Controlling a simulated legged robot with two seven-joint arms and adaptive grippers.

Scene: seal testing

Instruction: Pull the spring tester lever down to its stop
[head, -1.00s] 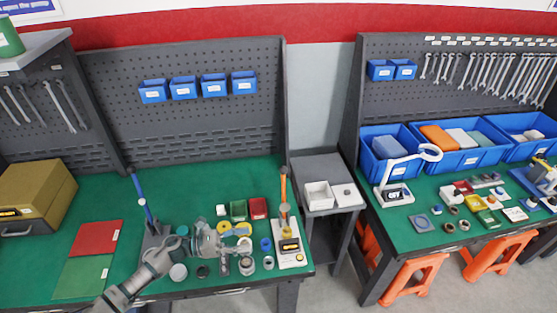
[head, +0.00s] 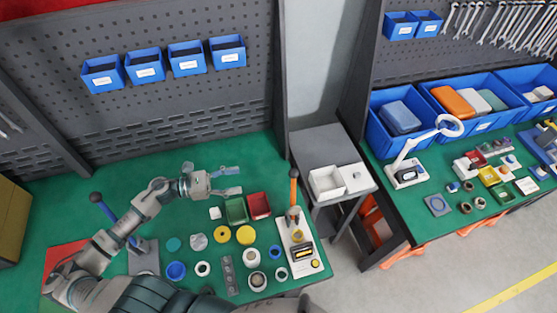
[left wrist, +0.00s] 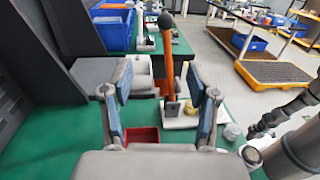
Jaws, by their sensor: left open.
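The spring tester (head: 303,258) is a white base with a small display at the right end of the green bench. Its orange lever (head: 293,191) stands upright with a dark ball knob (head: 294,173) on top. My left gripper (head: 234,181) is open and empty, left of the lever and apart from it. In the left wrist view the orange lever (left wrist: 168,72) and its knob (left wrist: 166,21) stand beyond the open fingers, lined up with the gap between them. The lever's lower end is partly hidden by a bracket. My right gripper does not show.
Below my left gripper lie a green bin (head: 236,210), a red bin (head: 259,206) and several round parts. A second lever, blue (head: 105,208), stands at the left. A grey side table (head: 335,150) with white boxes is just right of the bench.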

